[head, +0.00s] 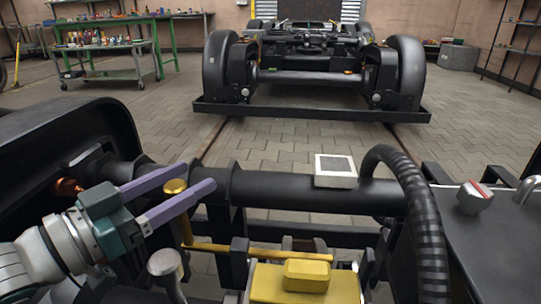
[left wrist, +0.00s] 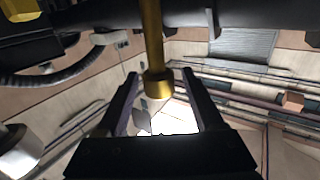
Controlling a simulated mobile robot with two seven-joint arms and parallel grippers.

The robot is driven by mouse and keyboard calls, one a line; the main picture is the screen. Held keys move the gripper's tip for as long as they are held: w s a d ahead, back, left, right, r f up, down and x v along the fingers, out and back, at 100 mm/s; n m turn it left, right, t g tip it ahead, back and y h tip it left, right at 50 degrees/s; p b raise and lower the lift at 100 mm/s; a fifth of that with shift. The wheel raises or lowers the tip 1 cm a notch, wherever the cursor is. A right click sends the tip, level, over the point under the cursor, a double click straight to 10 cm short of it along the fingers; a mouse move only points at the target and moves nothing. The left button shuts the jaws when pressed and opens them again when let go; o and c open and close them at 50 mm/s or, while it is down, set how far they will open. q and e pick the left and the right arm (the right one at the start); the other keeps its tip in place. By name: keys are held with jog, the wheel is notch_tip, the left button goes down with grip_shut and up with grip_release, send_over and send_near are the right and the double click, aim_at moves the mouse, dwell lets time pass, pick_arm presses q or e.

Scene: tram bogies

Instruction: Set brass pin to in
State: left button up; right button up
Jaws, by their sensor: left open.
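The brass pin (head: 175,187) shows in the head view as a round gold head on a stem, at the dark bogie frame's cross tube. In the left wrist view the pin (left wrist: 153,45) runs between the fingers, with its wider head near the fingertips. My left gripper (head: 198,175) is open, one purple finger on each side of the pin's head. In the left wrist view both dark fingers (left wrist: 160,75) stand apart around the pin, with gaps visible. Whether either finger touches it, I cannot tell. My right gripper is not in view.
A yellow rod (head: 260,252) and a yellow block (head: 306,275) lie low in front. A ribbed black hose (head: 418,210) arches at the right. A white-framed box (head: 336,171) sits on the cross tube (head: 275,187). Another bogie (head: 312,78) stands behind across open floor.

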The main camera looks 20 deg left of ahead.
pick_arm(q)
jog(key=shift+x, duration=1.1)
grip_shut()
dwell(0.6)
jog(key=shift+d, duration=0.1)
